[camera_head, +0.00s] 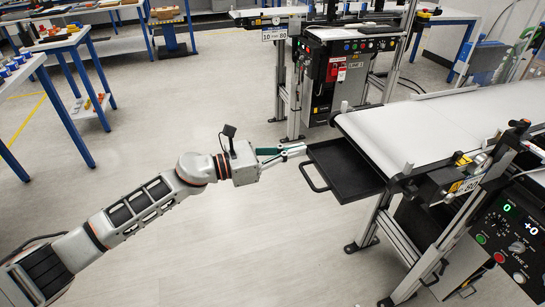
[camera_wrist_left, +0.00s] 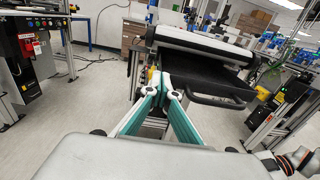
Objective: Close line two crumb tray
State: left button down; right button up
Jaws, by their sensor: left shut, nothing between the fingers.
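The black crumb tray (camera_head: 345,167) sticks out from under the end of the line two conveyor (camera_head: 440,120). Its looped handle (camera_head: 313,179) is on the tray's outer front edge. My left gripper (camera_head: 304,150) is shut and empty, close to the tray's far front corner. I cannot tell whether it touches the tray. In the left wrist view the shut fingertips (camera_wrist_left: 163,85) are just left of the tray (camera_wrist_left: 200,72) and its handle (camera_wrist_left: 215,101). My right gripper is in neither view.
The line two control panel (camera_head: 515,237) stands at lower right. Line one's conveyor (camera_head: 355,32) and its control box (camera_head: 350,70) stand behind. A blue-legged table (camera_head: 65,45) with parts is at far left. The floor (camera_head: 230,240) in front of the tray is clear.

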aim_at(343, 143)
pick_arm(q)
jog(key=b+x, duration=0.1)
jog(key=x, duration=0.3)
jog(key=b+x, duration=0.1)
jog(key=x, duration=0.4)
jog(key=b+x, duration=0.1)
jog(key=x, duration=0.4)
jog(key=shift+f+b, duration=0.3)
jog(key=shift+f, duration=0.05)
jog(key=shift+w+d+r, duration=0.15)
jog(key=shift+d, duration=0.2)
jog(key=shift+r, duration=0.2)
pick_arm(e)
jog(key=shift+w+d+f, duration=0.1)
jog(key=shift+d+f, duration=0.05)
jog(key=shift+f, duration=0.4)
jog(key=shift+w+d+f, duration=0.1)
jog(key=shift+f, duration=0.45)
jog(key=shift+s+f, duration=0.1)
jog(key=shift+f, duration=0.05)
